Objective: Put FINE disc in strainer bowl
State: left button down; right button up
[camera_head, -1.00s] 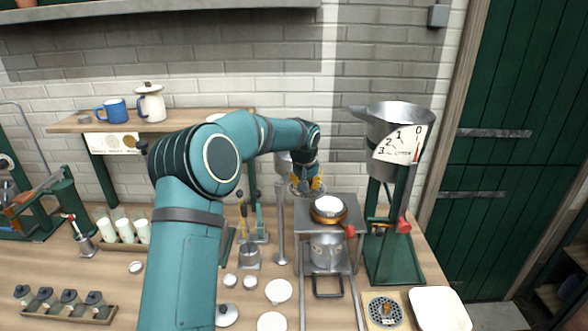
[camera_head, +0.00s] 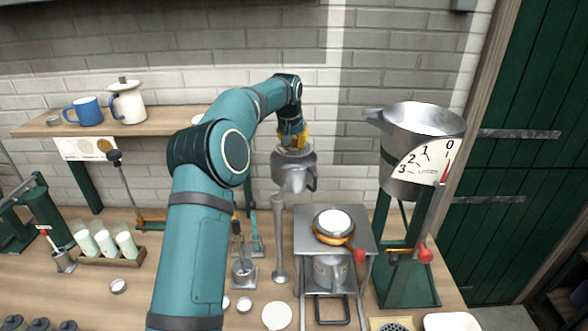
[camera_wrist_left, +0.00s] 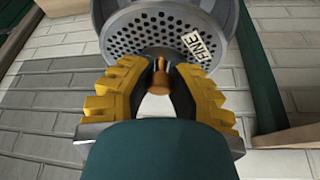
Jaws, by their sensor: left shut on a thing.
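My left gripper (camera_head: 292,136) is shut on the copper-coloured knob (camera_wrist_left: 160,82) of the FINE disc (camera_wrist_left: 150,32), a round grey metal disc with many holes and a white FINE label. In the head view the gripper is at the mouth of the strainer bowl (camera_head: 294,176), a grey metal bowl on a tall post. The disc shows there only as a thin edge under the fingers. In the wrist view a metal wall curves around the disc's far side. I cannot tell whether the disc rests in the bowl. My right gripper is not in view.
A small stand (camera_head: 302,232) with a pan on top is right of the post. A large metal hopper (camera_head: 405,140) with a litre dial stands further right. Another perforated disc (camera_head: 393,327) shows at the bottom edge. A wall shelf (camera_head: 158,121) holds mugs.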

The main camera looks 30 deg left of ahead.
aim_at(293, 149)
pick_arm(q)
jog(key=shift+w, duration=0.1)
jog(key=f, duration=0.5)
jog(key=shift+s, duration=0.2)
notch_tip(293, 149, down, 4)
jog(key=shift+f, duration=0.25)
jog(key=shift+f, duration=0.15)
jog(key=c, duration=1)
grip_release()
